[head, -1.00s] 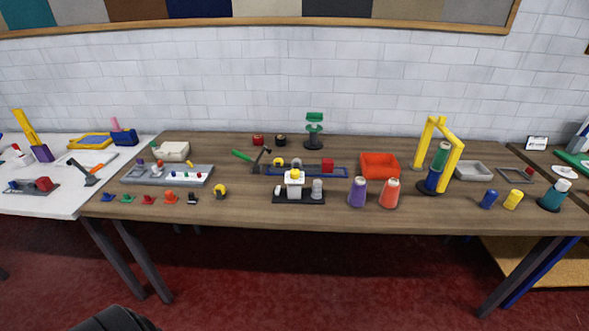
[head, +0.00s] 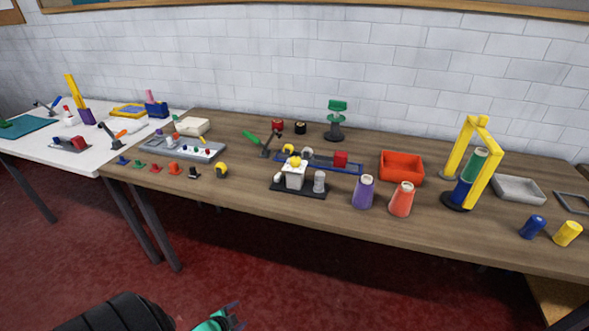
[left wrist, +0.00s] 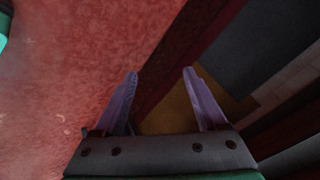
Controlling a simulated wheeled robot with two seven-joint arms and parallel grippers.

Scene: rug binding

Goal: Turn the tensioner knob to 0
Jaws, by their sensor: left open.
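A small white block with a yellow knob (head: 295,161) on top stands on a dark base (head: 308,190) near the front middle of the wooden table. A grey cylinder (head: 319,181) stands on the same base. This may be the tensioner; no label or dial marks are readable, so I cannot tell the knob's setting. My left gripper (head: 234,315) is low at the bottom of the head view, in front of and below the table, far from the knob. In the left wrist view its two fingers (left wrist: 159,88) are apart and empty over the red floor. My right gripper is not in view.
Purple (head: 363,192) and red-orange (head: 401,199) spools stand right of the base. A blue rail (head: 335,166) lies behind it. Small coloured pieces line the front edge at left. A yellow frame (head: 482,160) and an orange tray (head: 401,167) are at right.

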